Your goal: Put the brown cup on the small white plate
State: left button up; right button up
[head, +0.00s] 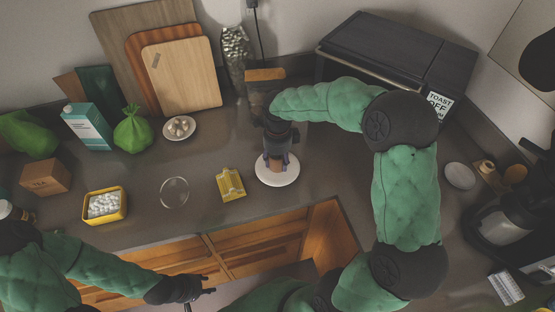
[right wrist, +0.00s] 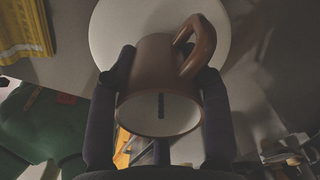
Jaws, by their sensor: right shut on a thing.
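The brown cup (right wrist: 152,75) is between the two fingers of my right gripper (right wrist: 160,100), which is shut on it. In the right wrist view its pale round end faces the camera and its handle points to the upper right. The small white plate (right wrist: 113,30) lies directly beyond the cup. In the head view my right gripper (head: 277,156) points down over the white plate (head: 280,179) and hides most of the cup. I cannot tell whether the cup touches the plate. My left gripper (head: 200,292) is empty, with its fingers apart, near the counter's front edge.
A yellow packet (head: 230,184) lies left of the plate, and a clear round dish (head: 174,193) is further left. A toaster oven (head: 395,55) is at the back right.

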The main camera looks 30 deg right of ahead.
jog(key=shift+f, duration=0.15)
jog(key=o, duration=1.3)
jog(key=shift+r, duration=0.4)
notch_tip(320, 180, up, 12)
jog(key=shift+f+p, duration=0.2)
jog(key=shift+p, duration=1.05)
